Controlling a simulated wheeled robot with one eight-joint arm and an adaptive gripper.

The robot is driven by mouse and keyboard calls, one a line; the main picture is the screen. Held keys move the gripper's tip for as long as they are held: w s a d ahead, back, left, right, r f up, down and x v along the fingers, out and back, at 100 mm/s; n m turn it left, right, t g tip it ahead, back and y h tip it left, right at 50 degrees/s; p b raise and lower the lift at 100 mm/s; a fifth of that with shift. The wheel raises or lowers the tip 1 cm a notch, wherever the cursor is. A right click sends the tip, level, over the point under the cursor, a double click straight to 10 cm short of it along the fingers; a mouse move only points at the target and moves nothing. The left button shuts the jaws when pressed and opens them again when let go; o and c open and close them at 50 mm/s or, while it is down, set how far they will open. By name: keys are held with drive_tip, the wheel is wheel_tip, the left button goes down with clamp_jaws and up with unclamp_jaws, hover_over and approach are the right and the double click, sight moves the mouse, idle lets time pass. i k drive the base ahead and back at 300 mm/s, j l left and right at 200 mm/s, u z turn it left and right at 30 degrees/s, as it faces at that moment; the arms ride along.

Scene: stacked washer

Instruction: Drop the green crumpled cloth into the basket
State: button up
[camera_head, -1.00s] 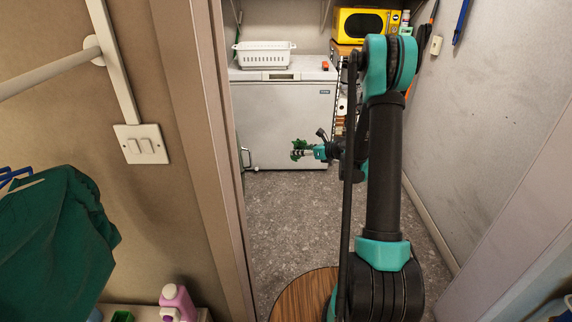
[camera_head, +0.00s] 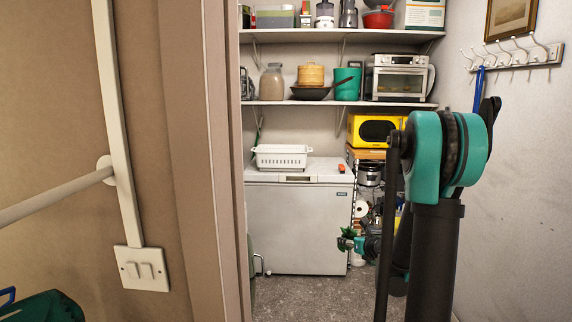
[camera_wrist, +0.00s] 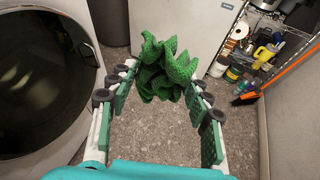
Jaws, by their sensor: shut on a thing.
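The green crumpled cloth (camera_wrist: 165,72) is pinched between the tips of my gripper (camera_wrist: 160,85) in the wrist view. In the head view the cloth (camera_head: 347,240) shows small at the end of my gripper (camera_head: 358,243), in front of the white chest freezer. The gripper is shut on the cloth and holds it above the floor. A white slotted basket (camera_head: 281,157) sits on top of the freezer (camera_head: 299,225), behind and above the gripper. The inside of the basket is not visible.
A doorway frame (camera_head: 198,160) stands at the left. Shelves (camera_head: 340,103) above the freezer hold kitchen things. A yellow microwave (camera_head: 376,130) stands right of the freezer. A round-doored washer (camera_wrist: 40,85) is at left in the wrist view. Grey floor (camera_wrist: 150,135) below is clear.

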sight(293, 169)
drive_tip(key=i, duration=1.35)
